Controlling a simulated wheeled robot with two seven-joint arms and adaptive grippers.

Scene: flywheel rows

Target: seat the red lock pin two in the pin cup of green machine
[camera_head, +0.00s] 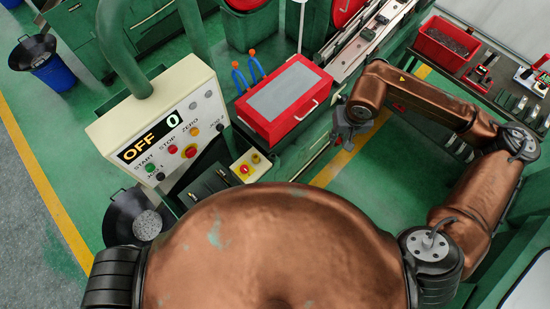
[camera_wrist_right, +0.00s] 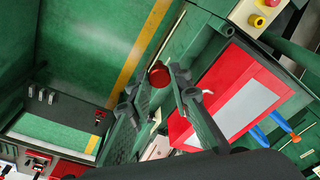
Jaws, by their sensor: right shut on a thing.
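My right gripper (camera_head: 347,132) hangs beside the red tool chest, over the green floor. In the right wrist view its two fingers (camera_wrist_right: 160,84) are closed around the red lock pin two, whose round red head (camera_wrist_right: 158,74) shows at the fingertips. A thin pale rod runs up from beside the head; I cannot tell whether it is the pin's shaft. The green machine carries a cream control panel (camera_head: 165,125) reading OFF and 0. I cannot make out the pin cup. My left gripper is out of view.
The red tool chest (camera_head: 284,98) with a grey top stands close to the left of my right gripper. A bench with a red bin (camera_head: 446,44) is at the right. Green floor lies open below the gripper.

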